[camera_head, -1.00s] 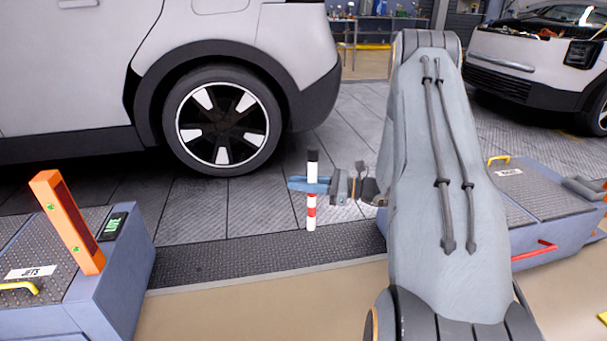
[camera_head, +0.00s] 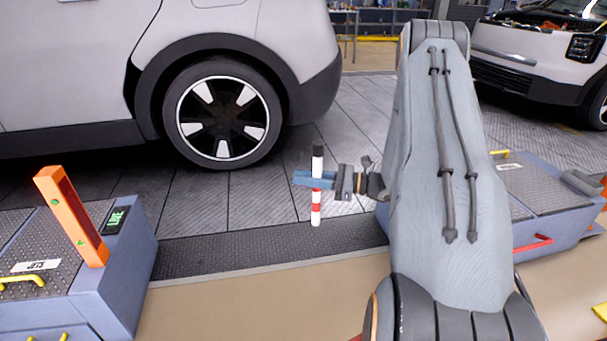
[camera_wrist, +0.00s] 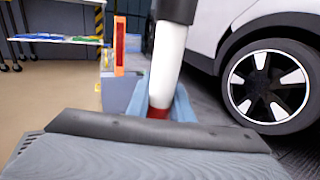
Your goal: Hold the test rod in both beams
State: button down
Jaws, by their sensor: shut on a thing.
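The test rod (camera_head: 316,210) is white with red bands and a dark top. It stands nearly upright in my gripper (camera_head: 314,180), whose blue fingers are shut on it at mid-length. It also shows close up in the wrist view (camera_wrist: 169,65), with the blue fingers around its red band. The rod is between the left and right boxes, apart from both. No beams are visible.
The left blue-grey box (camera_head: 120,285) has a green-lit display (camera_head: 117,220) and a yellow handle. The right box (camera_head: 555,215) is partly behind my arm. A white car (camera_head: 70,75) stands behind the rod, its wheel (camera_head: 222,115) near. Dark floor plating (camera_head: 240,255) lies below the rod.

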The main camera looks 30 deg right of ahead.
aim_at(317, 147)
jog(key=shift+s+a+p, duration=1.15)
jog(key=shift+s+p, duration=0.15)
jog(key=shift+s, duration=2.85)
jog(key=shift+r+p, duration=3)
jog(key=shift+r, duration=3)
jog(key=w+d+b, duration=0.3)
jog(key=w, duration=0.8)
jog(key=shift+w+d, duration=0.15)
jog(key=shift+w, duration=0.15)
